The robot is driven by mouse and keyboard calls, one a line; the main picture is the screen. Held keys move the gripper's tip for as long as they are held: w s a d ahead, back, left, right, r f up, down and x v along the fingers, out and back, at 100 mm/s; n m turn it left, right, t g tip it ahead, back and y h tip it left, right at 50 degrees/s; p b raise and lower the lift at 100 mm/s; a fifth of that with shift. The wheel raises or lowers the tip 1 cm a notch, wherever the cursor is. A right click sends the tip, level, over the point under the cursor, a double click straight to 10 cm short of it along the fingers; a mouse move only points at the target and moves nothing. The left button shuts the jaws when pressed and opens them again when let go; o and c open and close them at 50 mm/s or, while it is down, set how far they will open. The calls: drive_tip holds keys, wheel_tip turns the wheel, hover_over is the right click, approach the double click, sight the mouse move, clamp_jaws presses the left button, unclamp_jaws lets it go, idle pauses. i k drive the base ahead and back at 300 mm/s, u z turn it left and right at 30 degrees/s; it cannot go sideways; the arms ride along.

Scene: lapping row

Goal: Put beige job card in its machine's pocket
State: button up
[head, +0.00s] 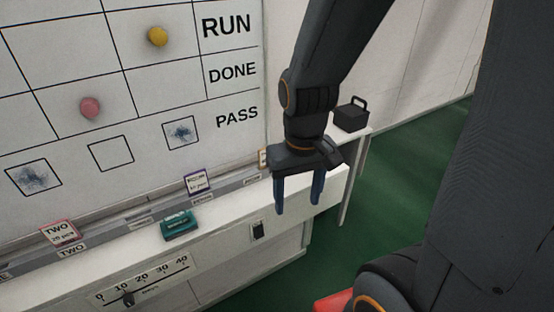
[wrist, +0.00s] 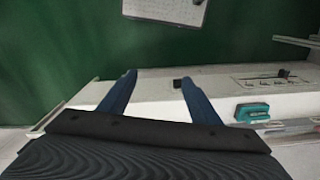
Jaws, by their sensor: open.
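A small card with a beige edge (head: 263,159) stands at the right end of the rail below the board in the head view. My gripper hides most of it, so I cannot read it. The pocket rail (head: 110,224) runs along the foot of the board. My gripper (head: 298,208) is open and empty, pointing down over the right end of the ledge. Its two blue fingers also show in the wrist view (wrist: 158,77), with nothing between them.
A teal box-like eraser (head: 181,225) lies on the ledge; it also shows in the wrist view (wrist: 252,112). A black toolbox (head: 351,117) stands behind my gripper. The whiteboard (head: 70,70) carries yellow and pink magnets. Green floor (head: 400,170) lies open to the right.

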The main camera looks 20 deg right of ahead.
sight(115, 248)
drive_tip(key=z, duration=0.4)
drive_tip(key=k, duration=0.6)
drive_tip(key=u, duration=1.35)
drive_tip(key=i, duration=0.35)
drive_tip(key=z, duration=0.05)
